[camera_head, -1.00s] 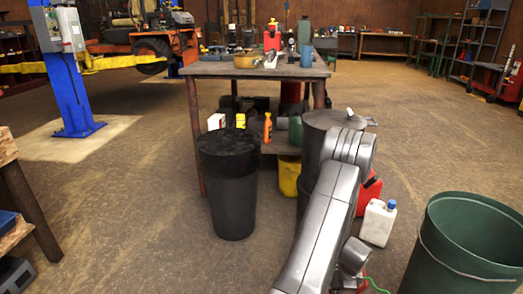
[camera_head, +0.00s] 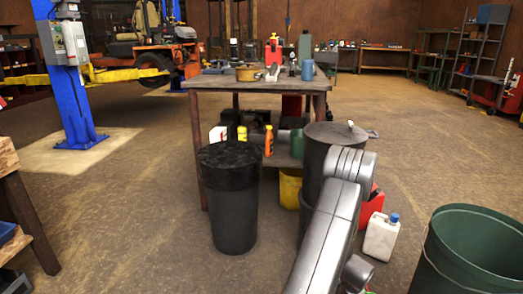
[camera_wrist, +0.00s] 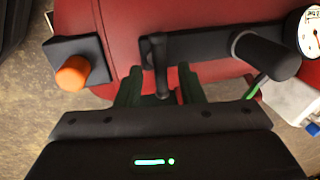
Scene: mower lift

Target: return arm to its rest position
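My arm (camera_head: 330,232) reaches up from the bottom edge in the head view, in front of the workbench area, bent at a rounded joint. My gripper is out of sight there. In the wrist view my gripper (camera_wrist: 159,88) shows two dark green fingers spread apart, with nothing clearly held between them. Beyond the fingers is a red rounded tank (camera_wrist: 225,20) with a black handle-like bar (camera_wrist: 158,65) that lines up with the gap. I cannot tell whether the fingers touch it.
A black bin (camera_head: 230,205) and grey lidded can (camera_head: 325,150) stand before the workbench (camera_head: 215,84). A white jug (camera_head: 381,238), red can (camera_head: 370,208) and green barrel (camera_head: 470,255) are right of my arm. A blue lift post (camera_head: 72,110) stands left. Open floor lies between.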

